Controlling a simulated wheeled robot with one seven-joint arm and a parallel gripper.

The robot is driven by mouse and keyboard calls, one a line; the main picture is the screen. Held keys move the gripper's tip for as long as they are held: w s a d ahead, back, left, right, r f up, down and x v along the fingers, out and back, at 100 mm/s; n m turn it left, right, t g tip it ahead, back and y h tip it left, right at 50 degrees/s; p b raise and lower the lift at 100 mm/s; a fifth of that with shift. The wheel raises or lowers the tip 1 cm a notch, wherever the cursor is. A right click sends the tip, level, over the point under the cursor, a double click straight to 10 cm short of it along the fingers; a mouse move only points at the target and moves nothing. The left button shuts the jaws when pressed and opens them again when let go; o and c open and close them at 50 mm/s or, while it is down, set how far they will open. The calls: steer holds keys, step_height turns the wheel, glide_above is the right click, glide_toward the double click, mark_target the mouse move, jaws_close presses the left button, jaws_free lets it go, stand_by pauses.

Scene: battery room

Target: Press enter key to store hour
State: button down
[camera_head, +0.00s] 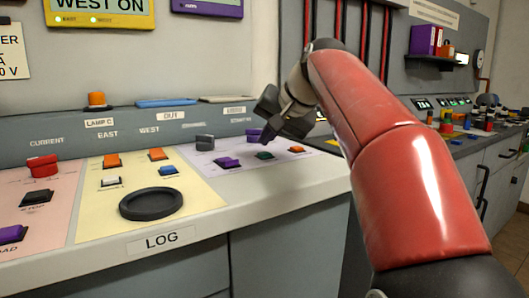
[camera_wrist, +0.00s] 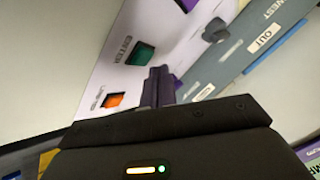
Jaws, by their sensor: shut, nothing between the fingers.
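The enter key is a green rocker key (camera_wrist: 138,54) with the label ENTER beside it in the wrist view. In the head view the green key (camera_head: 265,155) sits on the pale lilac panel. My gripper (camera_head: 268,136) is above the back part of that panel, just behind the green key in the picture. Its fingers (camera_wrist: 160,72) are shut with nothing between them.
An orange key (camera_head: 297,149) and a purple key (camera_head: 228,163) flank the green one. A grey knob (camera_head: 205,142) stands at the panel's back left. A yellow panel with a black round dial (camera_head: 152,203) lies to the left. The counter's front edge is clear.

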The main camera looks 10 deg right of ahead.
mark_target(268, 154)
steer(key=shift+r+p, duration=2.45)
steer(key=shift+r, duration=0.1)
steer(key=shift+f, duration=0.1)
